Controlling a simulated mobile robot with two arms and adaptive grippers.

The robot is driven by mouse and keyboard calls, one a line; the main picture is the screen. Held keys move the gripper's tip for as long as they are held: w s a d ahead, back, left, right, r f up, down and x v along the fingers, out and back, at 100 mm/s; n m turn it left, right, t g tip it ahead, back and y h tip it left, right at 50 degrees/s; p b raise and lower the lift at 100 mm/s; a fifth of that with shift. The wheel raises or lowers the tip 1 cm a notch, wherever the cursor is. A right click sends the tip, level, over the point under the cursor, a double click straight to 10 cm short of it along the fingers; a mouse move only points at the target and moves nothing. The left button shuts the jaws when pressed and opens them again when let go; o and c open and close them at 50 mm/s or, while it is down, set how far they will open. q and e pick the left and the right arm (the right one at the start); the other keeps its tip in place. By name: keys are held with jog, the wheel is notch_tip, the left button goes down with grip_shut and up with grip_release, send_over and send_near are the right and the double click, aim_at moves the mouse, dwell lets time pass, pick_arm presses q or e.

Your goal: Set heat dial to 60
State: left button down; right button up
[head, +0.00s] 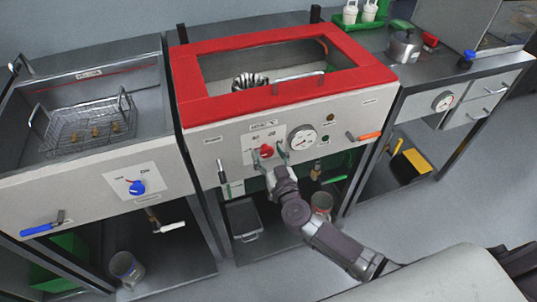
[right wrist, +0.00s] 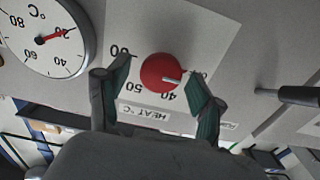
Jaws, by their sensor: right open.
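The red heat dial (head: 266,151) is on the white front panel of the red-topped unit. In the right wrist view the dial (right wrist: 163,72) sits above a "HEAT °C" label, among printed numbers 40, 50 and one at the left that looks like 60. My left gripper is not in view.
A round °C gauge (head: 302,137) with a red needle is right of the dial. An orange-handled lever (head: 364,136) and a black-handled lever (head: 222,172) stick out of the panel. A blue dial (head: 137,187) is on the left unit.

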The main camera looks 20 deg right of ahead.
jog(key=c, duration=1.1)
